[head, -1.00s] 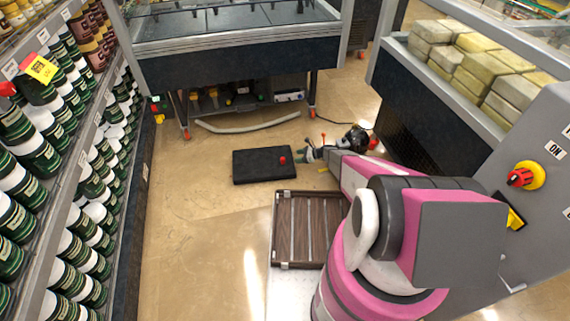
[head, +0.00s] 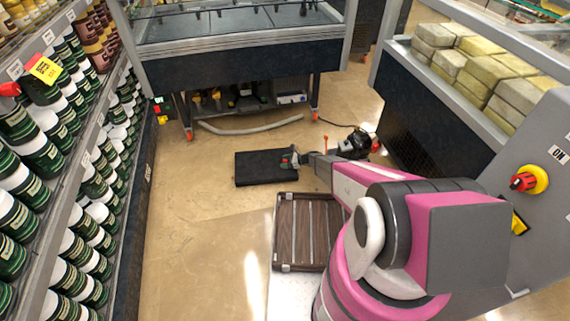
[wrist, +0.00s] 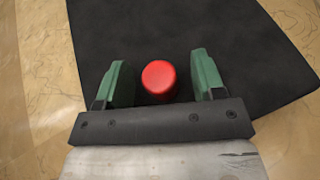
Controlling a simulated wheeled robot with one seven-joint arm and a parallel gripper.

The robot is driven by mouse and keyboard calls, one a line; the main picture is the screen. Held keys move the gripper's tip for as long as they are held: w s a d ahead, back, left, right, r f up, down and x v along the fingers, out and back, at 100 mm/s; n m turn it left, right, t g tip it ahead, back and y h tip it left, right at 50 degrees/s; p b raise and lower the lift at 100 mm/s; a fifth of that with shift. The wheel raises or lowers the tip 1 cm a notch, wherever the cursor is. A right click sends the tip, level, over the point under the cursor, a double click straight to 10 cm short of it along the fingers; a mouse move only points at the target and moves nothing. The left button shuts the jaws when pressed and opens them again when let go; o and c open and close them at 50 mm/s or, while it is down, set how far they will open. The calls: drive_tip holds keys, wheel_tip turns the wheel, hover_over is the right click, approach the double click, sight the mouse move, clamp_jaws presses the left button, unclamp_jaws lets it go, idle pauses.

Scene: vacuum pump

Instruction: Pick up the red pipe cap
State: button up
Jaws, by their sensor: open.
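The red pipe cap (wrist: 158,77) sits on a black mat (wrist: 160,30), seen from above in the wrist view. My gripper (wrist: 160,82) is open, its two green fingers on either side of the cap with a visible gap on each side. In the head view my gripper (head: 289,158) is over the right part of the black mat (head: 258,168). How far the fingertips reach down beside the cap is hard to tell.
A brown slatted tray (head: 293,268) lies close in front of the mat. A grey hose (head: 250,130) lies beyond it, by a freezer counter (head: 240,68). A dark machine (head: 355,145) is to the right. Shelves of jars (head: 75,170) line the left; floor between is clear.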

drive_tip(key=shift+a+f, duration=0.1)
drive_tip(key=shift+a, duration=0.1)
drive_tip(key=shift+c, duration=0.3)
drive_tip(key=c, duration=0.9)
drive_tip(key=shift+c, duration=0.2)
